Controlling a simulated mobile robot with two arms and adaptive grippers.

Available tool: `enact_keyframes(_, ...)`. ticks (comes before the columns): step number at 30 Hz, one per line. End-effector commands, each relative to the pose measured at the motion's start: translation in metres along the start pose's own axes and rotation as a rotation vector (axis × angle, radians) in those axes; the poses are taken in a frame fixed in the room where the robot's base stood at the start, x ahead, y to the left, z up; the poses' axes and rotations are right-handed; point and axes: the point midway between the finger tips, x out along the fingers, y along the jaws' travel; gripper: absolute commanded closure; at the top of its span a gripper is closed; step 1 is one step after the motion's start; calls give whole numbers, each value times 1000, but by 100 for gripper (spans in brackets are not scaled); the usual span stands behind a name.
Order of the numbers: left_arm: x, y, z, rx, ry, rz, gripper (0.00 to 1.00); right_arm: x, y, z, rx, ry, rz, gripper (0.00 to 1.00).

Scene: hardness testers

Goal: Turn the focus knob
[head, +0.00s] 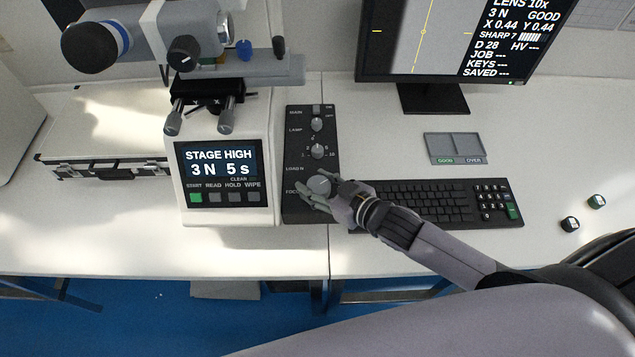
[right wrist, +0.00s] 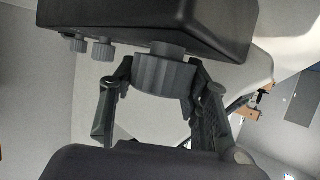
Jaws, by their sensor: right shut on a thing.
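The focus knob (head: 319,185) is a round grey knob low on the dark control panel (head: 305,212), beside the label FOCUS. My right gripper (head: 318,191) reaches in from the right and is shut around this knob. In the right wrist view the ribbed grey knob (right wrist: 163,77) sits between the two dark fingers (right wrist: 160,85), one on each side. The tester (head: 225,205) stands left of the panel, its display reading STAGE HIGH, 3 N, 5 s. The monitor (head: 490,40) shows SHARP 7. My left gripper is not in view.
Smaller knobs (head: 317,150) sit higher on the panel. A keyboard (head: 430,203) lies right of the panel, partly behind my right arm. A grey two-part tray (head: 455,146) and two small round pieces (head: 570,224) lie further right. A case (head: 110,160) lies at left.

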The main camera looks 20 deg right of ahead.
Motion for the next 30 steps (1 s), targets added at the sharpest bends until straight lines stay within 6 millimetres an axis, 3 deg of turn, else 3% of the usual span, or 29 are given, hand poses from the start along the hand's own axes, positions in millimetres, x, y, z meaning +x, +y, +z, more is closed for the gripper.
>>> enact_keyframes(5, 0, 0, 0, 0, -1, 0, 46, 0, 0, 0, 0, 0, 0, 84)
enact_keyframes(14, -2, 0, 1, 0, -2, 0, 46, 0, 1, -1, -17, -1, -30, 85)
enact_keyframes(30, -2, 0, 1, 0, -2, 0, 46, 1, 3, -1, -117, 0, -255, 85)
